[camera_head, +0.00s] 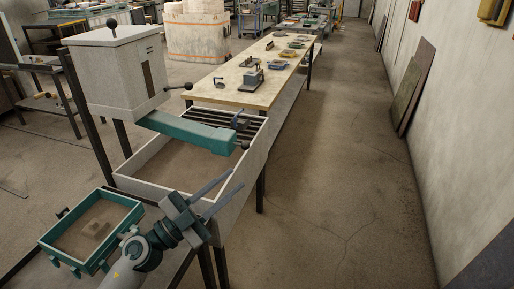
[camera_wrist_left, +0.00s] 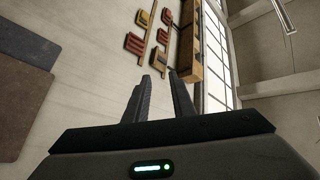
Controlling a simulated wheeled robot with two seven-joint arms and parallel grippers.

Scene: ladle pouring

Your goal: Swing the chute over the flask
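The teal chute (camera_head: 195,131) comes out from under the grey hopper (camera_head: 122,80) and points right, over the slatted end of a grey sand tray. A dark ball knob (camera_head: 245,145) shows by its far end. The flask (camera_head: 53,236) is a teal open frame with brown sand inside, at the lower left, apart from the chute and left of my left arm. My left gripper (camera_head: 237,178) is open and empty, with its fingers pointing up and right, at the tray's near right side, below the chute end. The left wrist view shows the two fingers (camera_wrist_left: 158,75) apart with nothing between. My right gripper is out of view.
The grey tray (camera_head: 140,188) holds sand, with dark slats (camera_head: 208,114) at its far end. A long wooden table (camera_head: 250,80) with small tools and parts runs behind it.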

